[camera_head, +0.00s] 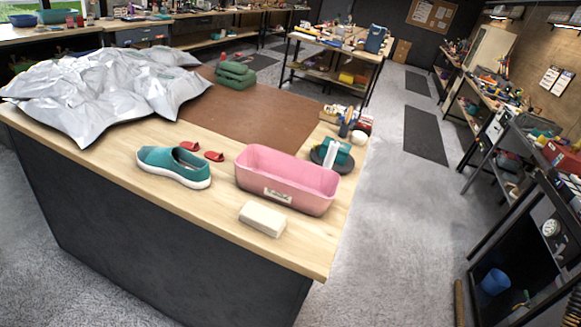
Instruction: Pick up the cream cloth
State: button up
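The cream cloth (262,218) looks like a small, thick folded block. It lies flat on the wooden bench (306,252) near its front right corner, just in front of the pink bin (288,180). A teal sneaker (172,166) with a white sole stands to the left of the bin. My gripper does not show in this view, so its opening and its place relative to the cloth cannot be seen.
Two small red items (202,151) lie behind the sneaker. Silver bags (105,85) cover the left end, beside a brown mat (240,115). A teal item on a dark dish (332,157) stands behind the bin. The bench is bare around the cloth's front and left.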

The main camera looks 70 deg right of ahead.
aim_at(268, 220)
jog(key=z, duration=1.4)
